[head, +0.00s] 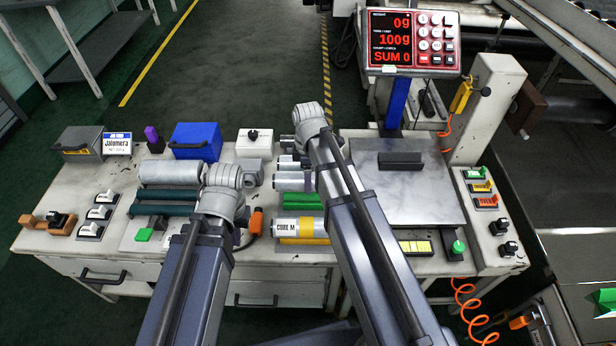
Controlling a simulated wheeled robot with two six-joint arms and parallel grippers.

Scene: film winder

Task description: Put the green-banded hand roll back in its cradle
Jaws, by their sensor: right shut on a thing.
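Several pale rolls lie in the middle of the bench in the head view.
Grey and dark green rollers (165,195) lie to the left. A CORE M roll (298,226) lies in front of my right arm. A blue box (195,140) stands behind, a steel scale plate (410,190) to the right, below a red display (410,40).

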